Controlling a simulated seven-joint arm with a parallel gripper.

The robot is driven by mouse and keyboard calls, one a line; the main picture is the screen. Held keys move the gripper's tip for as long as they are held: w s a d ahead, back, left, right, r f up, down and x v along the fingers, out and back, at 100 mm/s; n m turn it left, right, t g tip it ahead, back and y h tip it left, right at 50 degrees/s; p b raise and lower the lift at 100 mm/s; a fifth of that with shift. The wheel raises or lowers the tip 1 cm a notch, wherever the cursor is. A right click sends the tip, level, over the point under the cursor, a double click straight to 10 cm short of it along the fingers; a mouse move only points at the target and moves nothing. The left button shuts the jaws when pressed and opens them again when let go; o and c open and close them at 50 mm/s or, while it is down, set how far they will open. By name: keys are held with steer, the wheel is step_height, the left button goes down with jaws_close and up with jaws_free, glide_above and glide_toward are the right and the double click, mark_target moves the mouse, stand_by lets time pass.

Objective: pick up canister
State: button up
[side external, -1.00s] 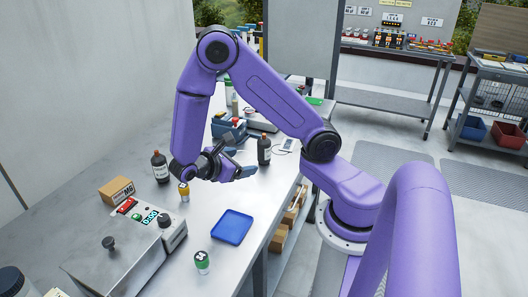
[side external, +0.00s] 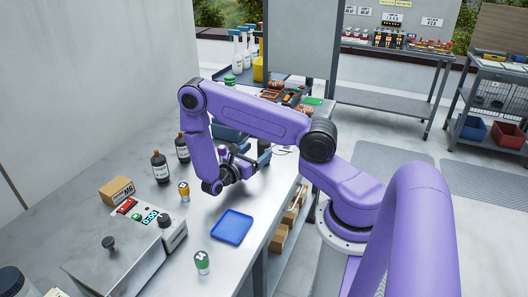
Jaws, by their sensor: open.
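Two small canister-like containers stand on the metal bench. One is clear with an orange-yellow band (side external: 184,192), upright to the left of my gripper. The other is white and green with a patterned green top (side external: 202,262), upright near the front of the bench. My gripper (side external: 257,161) is open and low over the bench, behind the blue tray, pointing right. It is apart from both containers. My own arm partly hides it, and I see nothing held in it.
A blue tray (side external: 232,228) lies on the bench. Two dark bottles (side external: 160,167) (side external: 182,148) stand at the left. A grey device with a display (side external: 128,242) and a cardboard box (side external: 116,190) fill the front left. Spray bottles (side external: 246,50) stand at the back.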

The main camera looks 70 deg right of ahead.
mark_target(267, 144)
steer(key=shift+x, duration=3.3)
steer(key=shift+s, duration=0.1)
steer(key=shift+a, duration=0.1)
steer(key=shift+c, duration=0.3)
steer(key=c, duration=1.2)
steer(key=shift+r, duration=0.1)
